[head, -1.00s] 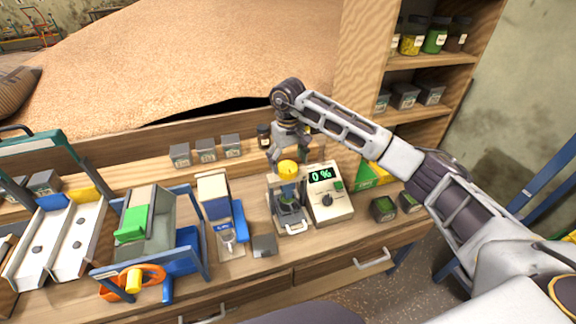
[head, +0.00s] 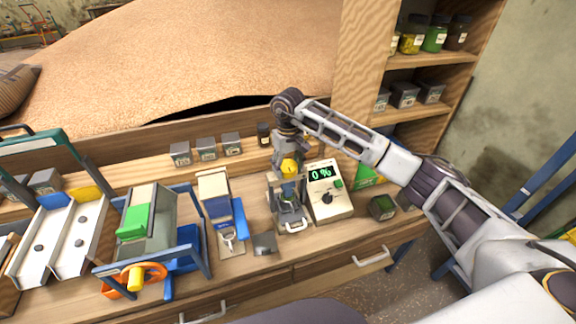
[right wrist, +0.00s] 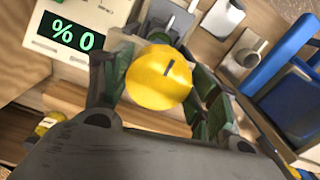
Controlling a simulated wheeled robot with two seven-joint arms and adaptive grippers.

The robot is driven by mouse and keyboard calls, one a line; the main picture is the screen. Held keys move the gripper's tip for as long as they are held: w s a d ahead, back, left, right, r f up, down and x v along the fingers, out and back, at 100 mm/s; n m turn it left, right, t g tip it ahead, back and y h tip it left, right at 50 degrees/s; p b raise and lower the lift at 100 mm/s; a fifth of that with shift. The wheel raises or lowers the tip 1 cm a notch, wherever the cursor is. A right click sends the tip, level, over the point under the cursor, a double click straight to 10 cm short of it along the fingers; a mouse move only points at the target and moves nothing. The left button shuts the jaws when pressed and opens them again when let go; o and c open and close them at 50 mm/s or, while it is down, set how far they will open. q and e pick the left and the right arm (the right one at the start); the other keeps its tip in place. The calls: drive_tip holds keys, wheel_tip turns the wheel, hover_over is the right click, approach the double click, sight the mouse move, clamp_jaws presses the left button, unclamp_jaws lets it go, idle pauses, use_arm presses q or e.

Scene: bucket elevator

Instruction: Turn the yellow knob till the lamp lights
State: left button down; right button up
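The yellow knob (head: 289,166) sits on top of a small grey device (head: 290,212) on the bench. It has a dark mark on its top in the right wrist view (right wrist: 158,78). My right gripper (head: 288,160) comes down from above, with a finger on each side of the knob. In the right wrist view its fingers (right wrist: 157,88) appear closed against the knob's sides. A meter box (head: 330,203) beside the device reads 0 % in green. I cannot make out a lit lamp. My left gripper is out of view.
A blue-framed machine (head: 150,230) with an orange handwheel stands at the left. A blue and cream device (head: 214,195) is nearer the knob. A grain heap (head: 190,60) is behind the bench.

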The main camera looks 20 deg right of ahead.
drive_tip(key=shift+c, duration=1)
drive_tip(key=shift+m, duration=0.3)
